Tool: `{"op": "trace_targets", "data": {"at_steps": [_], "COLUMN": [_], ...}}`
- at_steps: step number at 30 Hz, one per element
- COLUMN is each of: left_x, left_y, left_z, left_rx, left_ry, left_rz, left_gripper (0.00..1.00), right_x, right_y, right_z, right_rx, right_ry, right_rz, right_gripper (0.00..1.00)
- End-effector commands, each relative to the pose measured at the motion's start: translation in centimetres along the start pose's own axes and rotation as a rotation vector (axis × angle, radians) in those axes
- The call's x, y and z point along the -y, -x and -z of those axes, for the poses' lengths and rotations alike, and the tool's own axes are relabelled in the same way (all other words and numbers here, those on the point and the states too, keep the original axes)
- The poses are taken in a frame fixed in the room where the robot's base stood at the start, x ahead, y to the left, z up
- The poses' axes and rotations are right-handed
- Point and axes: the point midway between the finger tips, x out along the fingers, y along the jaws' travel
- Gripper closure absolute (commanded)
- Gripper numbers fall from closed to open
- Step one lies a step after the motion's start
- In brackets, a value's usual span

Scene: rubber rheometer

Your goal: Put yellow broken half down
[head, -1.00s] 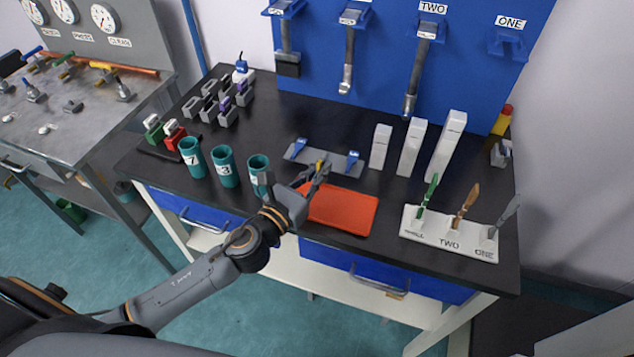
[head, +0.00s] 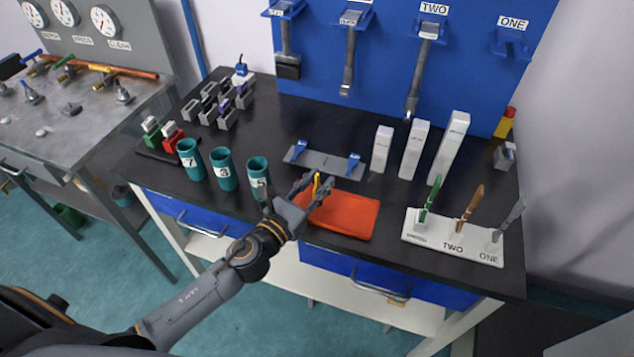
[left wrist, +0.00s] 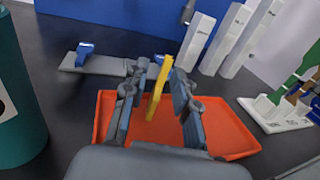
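My left gripper (head: 315,182) is open above the orange tray (head: 350,216), near the tray's left and back part. The yellow broken half (head: 317,184) is a thin yellow strip between the spread fingers. In the left wrist view the yellow half (left wrist: 158,88) stands steeply tilted, with a clear gap to the left finger and a narrower one to the right finger. Its lower end shows against the orange tray floor (left wrist: 145,132); I cannot tell whether it touches it. My right gripper is not in view.
A grey stand with blue clips (head: 325,162) lies just behind the tray. Teal cups (head: 257,172) stand to the left. White blocks (head: 413,150) and a white holder with coloured tools (head: 450,240) are to the right. Dark tabletop between them is bare.

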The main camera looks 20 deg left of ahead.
Motion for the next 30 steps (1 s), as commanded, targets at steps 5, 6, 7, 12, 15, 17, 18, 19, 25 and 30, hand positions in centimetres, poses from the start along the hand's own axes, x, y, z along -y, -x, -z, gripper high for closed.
{"op": "trace_targets", "data": {"at_steps": [5, 6, 7, 12, 15, 17, 18, 19, 25, 30], "left_x": [0.0, 0.0, 0.0, 0.0, 0.1, 0.0, 0.0, 0.0, 0.0, 0.0], "left_y": [0.0, 0.0, 0.0, 1.7, 3.8, 5.1, 5.9, 6.6, 9.9, 11.5], "left_z": [0.0, -0.1, -0.2, 0.1, 0.2, 0.2, 0.2, 0.2, 0.1, -0.1], "left_rx": [0.000, 0.000, 0.000, -0.003, -0.003, -0.004, -0.003, -0.003, -0.001, 0.001], "left_ry": [0.000, 0.000, 0.000, 0.001, -0.001, 0.001, 0.001, -0.001, 0.002, 0.001], "left_rz": [0.000, 0.000, 0.000, 0.000, 0.001, 0.000, 0.000, 0.001, -0.001, -0.001], "left_gripper": [0.72, 0.72, 0.72, 0.72, 0.72, 0.72, 0.72, 0.72, 0.72, 0.72], "right_x": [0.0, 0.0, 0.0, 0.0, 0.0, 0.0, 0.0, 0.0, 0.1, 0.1], "right_y": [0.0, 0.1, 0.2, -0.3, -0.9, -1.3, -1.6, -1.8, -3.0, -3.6], "right_z": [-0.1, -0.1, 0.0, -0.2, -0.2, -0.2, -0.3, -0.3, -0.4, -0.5], "right_rx": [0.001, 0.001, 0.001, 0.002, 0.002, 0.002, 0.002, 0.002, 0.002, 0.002], "right_ry": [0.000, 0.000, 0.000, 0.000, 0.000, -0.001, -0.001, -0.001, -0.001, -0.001], "right_rz": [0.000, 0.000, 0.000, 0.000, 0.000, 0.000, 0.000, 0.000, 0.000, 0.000], "right_gripper": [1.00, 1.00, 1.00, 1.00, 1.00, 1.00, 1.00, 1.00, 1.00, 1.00]}}
